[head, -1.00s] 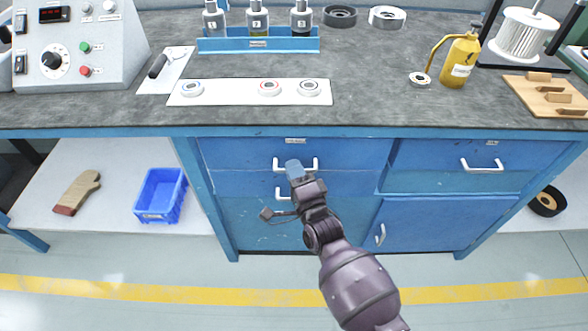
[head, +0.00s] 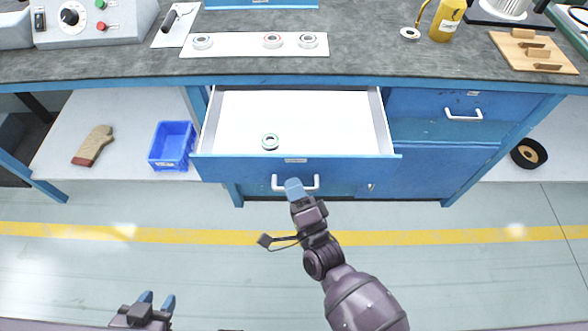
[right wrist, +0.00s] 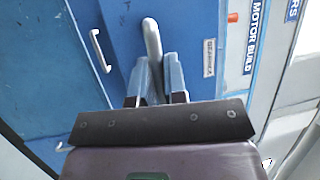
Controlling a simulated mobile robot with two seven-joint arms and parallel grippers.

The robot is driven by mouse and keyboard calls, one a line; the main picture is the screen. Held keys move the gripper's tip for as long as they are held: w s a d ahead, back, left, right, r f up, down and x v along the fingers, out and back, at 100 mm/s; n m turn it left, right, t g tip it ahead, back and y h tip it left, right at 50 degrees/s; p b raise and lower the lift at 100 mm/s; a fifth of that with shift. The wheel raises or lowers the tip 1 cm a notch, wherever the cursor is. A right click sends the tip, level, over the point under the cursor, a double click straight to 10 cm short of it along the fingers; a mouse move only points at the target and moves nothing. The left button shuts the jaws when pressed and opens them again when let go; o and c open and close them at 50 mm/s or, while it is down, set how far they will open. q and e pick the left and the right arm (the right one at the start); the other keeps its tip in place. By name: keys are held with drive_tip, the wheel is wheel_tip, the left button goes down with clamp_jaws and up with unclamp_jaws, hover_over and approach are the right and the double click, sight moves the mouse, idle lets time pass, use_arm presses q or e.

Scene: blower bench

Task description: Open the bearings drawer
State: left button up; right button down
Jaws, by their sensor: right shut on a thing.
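The bearings drawer (head: 225,170) is pulled well out from the blue bench in the head view. Its white inside holds one ring-shaped bearing (head: 270,142) near the front. My right gripper (head: 293,184) is shut on the drawer's white handle (head: 316,182). In the right wrist view the handle (right wrist: 152,42) runs between the fingers (right wrist: 157,75), and a small label (right wrist: 209,57) shows on the drawer front. My left gripper (head: 156,299) is open and empty at the bottom left, away from the bench.
Several bearings lie on a white strip (head: 235,48) on the bench top (head: 365,60). A closed drawer (head: 425,115) is at the right. The floor in front is clear.

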use_arm(q)
drive_tip(key=shift+s+r, duration=0.2)
drive_tip(key=shift+r, duration=0.1)
use_arm(e)
drive_tip(key=shift+s, duration=2.2)
use_arm(q)
drive_tip(key=shift+w+d+r, duration=0.1)
use_arm(e)
drive_tip(key=c, duration=1.2)
unclamp_jaws()
